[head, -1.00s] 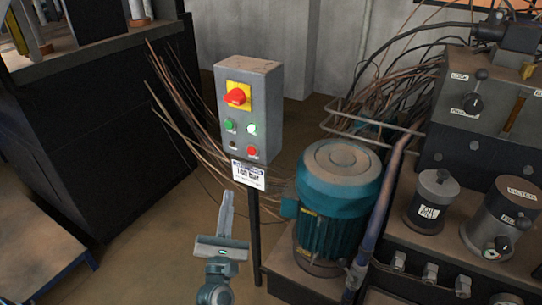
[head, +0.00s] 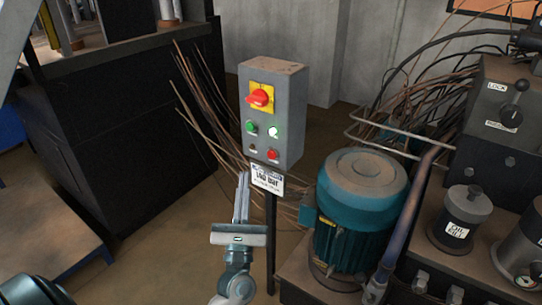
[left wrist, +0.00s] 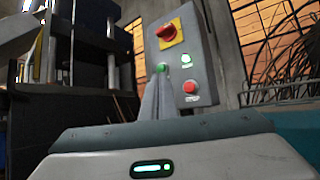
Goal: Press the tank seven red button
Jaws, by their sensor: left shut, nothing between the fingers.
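The grey control box (head: 273,115) stands on a dark post and carries the red button (head: 272,155) at its lower right. The red button also shows in the left wrist view (left wrist: 190,87), unobstructed. A red rotary switch (head: 260,97) on a yellow plate sits above it. My left gripper (head: 243,176) is shut and empty, pointing up, below and left of the box's front. In the left wrist view its fingertips (left wrist: 160,80) appear left of the red button and overlap the box face. They look apart from the button; the exact gap cannot be told. My right gripper is not in view.
A label (head: 266,179) hangs under the box. A teal motor (head: 360,205) stands right of the post, with hydraulic equipment (head: 480,150) beyond. Bare cables are behind the box. A black machine (head: 130,120) stands at left.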

